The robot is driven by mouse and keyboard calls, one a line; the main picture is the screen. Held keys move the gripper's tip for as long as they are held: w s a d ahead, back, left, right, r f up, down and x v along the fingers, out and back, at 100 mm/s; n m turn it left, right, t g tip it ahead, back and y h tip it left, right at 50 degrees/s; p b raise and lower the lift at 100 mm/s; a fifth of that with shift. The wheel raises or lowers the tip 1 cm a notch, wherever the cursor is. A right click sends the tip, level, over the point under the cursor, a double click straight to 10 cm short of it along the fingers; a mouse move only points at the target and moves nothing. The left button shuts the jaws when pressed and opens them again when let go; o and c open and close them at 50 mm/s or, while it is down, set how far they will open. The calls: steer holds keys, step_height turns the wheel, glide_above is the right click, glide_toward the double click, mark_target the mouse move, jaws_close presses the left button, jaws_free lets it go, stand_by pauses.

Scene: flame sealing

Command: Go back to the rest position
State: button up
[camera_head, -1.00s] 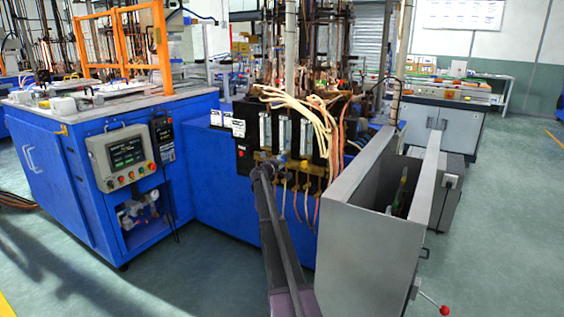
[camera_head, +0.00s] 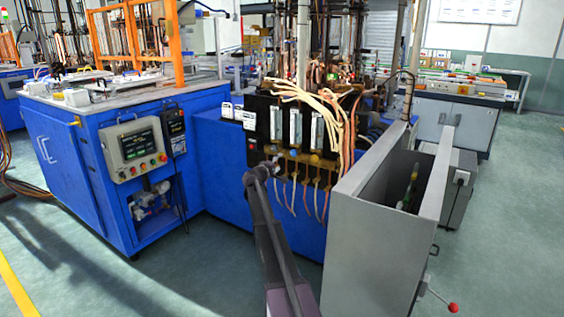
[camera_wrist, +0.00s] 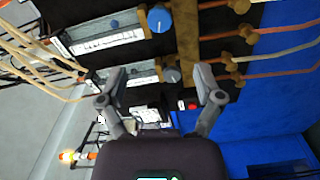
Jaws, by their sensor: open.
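My gripper shows large in the wrist view (camera_wrist: 160,97), with its two fingers spread apart and nothing between them. It faces the flow-meter panel (camera_wrist: 150,75), whose dark face carries clear gauge tubes, blue knobs and brass valves. In the head view my arm reaches up from the bottom middle, and its far end (camera_head: 268,168) is in front of the lower part of the same panel (camera_head: 263,130). The fingers cannot be made out clearly there. I cannot tell whether the fingers touch any knob.
A grey open-topped metal box (camera_head: 375,245) stands close to the right of my arm. A blue cabinet with a control box (camera_head: 137,147) is on the left. Pale hoses (camera_head: 310,92) and copper-coloured tubes hang at the panel. Open green floor lies at the front left and right.

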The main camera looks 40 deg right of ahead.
steer(key=shift+s+a, duration=0.1)
steer(key=shift+a, duration=0.05)
stand_by(0.5)
steer(key=s+a+f+m+g+y, duration=0.15)
steer(key=s+a+f+y, duration=0.45)
steer(key=s+a, duration=0.9)
steer(key=s+a+f+g+y, duration=0.3)
steer(key=s+a+f+y, duration=0.25)
steer(key=s+a, duration=0.95)
steer(key=s+a+f+m+g+y, duration=0.1)
steer(key=s+a+f+g+y, duration=0.35)
steer(key=s+a, duration=1.05)
steer(key=w+a+r+t+p, duration=0.1)
steer(key=w+a+r+p, duration=0.1)
steer(key=r+p, duration=1.4)
steer(key=w+a+r+t+p, duration=0.1)
steer(key=w+a+r+p, duration=0.1)
steer(key=r+p, duration=1.4)
steer(key=p, duration=0.2)
steer(key=shift+w+y+p, duration=0.3)
steer(key=shift+w, duration=0.05)
